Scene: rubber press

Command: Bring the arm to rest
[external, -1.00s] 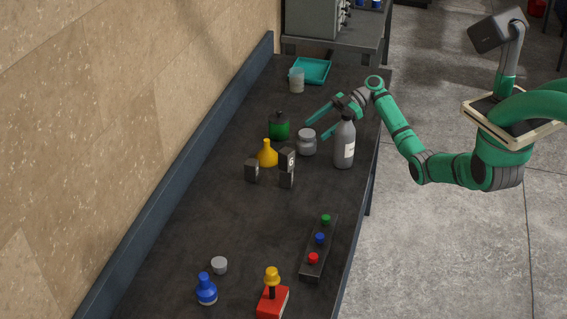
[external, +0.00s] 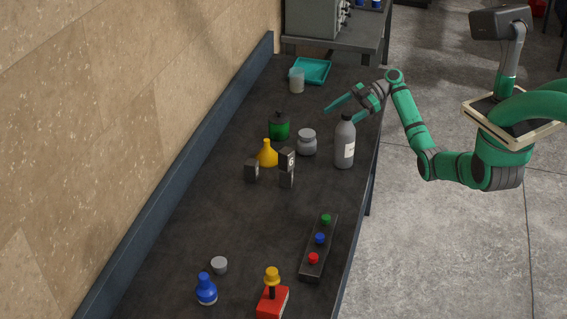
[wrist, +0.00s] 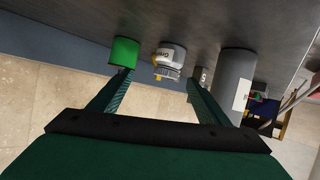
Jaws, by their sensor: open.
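My gripper (external: 340,111) is open and empty in the external view, above the dark bench and behind the grey bottle (external: 344,146). Its two green fingers also show spread apart in the wrist view (wrist: 152,98). My arm reaches in from the right over the bench edge. In the wrist view the tilted picture shows a green jar (wrist: 124,52), a grey jar with a label (wrist: 171,57) and the large grey bottle (wrist: 235,72) beyond the fingers. I cannot tell from the wrist view whether a finger touches the bottle; in the external view they look apart.
The green jar (external: 279,127), grey jar (external: 307,142), yellow flask (external: 267,154) and dark number blocks (external: 287,160) stand near the bottle. A teal tray (external: 312,70) and pale cup (external: 296,81) are farther back. A button strip (external: 318,247) is nearer.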

